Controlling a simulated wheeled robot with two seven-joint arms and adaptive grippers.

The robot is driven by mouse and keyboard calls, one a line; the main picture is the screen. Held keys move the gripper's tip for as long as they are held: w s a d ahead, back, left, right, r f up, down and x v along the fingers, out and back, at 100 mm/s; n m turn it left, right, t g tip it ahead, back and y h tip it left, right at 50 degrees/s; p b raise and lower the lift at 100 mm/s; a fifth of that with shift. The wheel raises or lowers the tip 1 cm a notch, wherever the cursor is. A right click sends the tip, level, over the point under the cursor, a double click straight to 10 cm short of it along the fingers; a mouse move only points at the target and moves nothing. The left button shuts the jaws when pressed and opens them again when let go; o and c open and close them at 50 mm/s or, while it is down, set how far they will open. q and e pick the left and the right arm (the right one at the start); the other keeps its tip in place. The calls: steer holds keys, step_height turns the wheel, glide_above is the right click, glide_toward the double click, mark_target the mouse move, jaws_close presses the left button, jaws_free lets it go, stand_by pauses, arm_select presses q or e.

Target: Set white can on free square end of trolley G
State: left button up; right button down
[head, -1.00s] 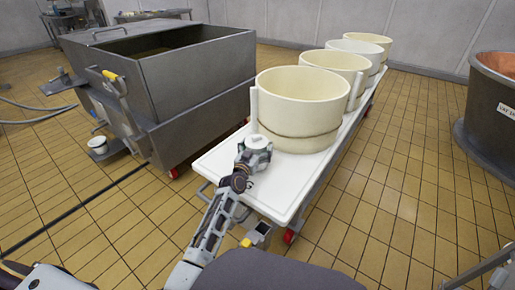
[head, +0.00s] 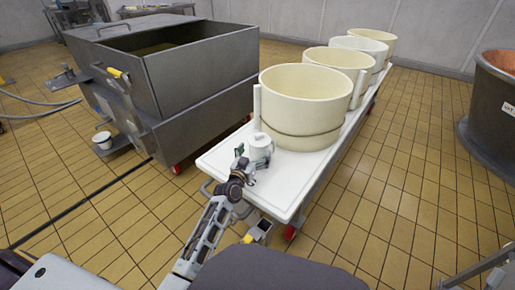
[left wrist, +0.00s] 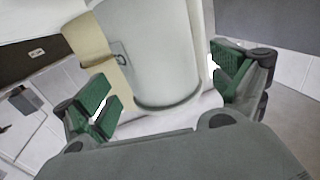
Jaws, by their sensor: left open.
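The white can (head: 260,148) stands upright on the near, free end of the white-topped trolley (head: 282,192), close to the nearest cream vat. My left gripper (head: 243,167) is at the near left side of the can. In the left wrist view the can (left wrist: 160,55) fills the middle, and the green-padded fingers of the left gripper (left wrist: 165,88) are spread on either side of it, with gaps showing. The can's base appears to rest on the white top. My right gripper is not seen.
Several cream vats (head: 302,100) line the rest of the trolley. A copper vat (head: 495,110) stands at the right. Tiled floor between is clear.

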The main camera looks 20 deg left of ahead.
arm_select(q)
steer(key=shift+s, duration=0.5)
steer(key=shift+s+a+p, duration=0.15)
steer(key=shift+s+p, duration=0.2)
steer(key=shift+s, duration=0.9)
steer(key=shift+s+a+p, duration=0.15)
steer(key=shift+s+p, duration=0.2)
steer(key=shift+s, duration=1.3)
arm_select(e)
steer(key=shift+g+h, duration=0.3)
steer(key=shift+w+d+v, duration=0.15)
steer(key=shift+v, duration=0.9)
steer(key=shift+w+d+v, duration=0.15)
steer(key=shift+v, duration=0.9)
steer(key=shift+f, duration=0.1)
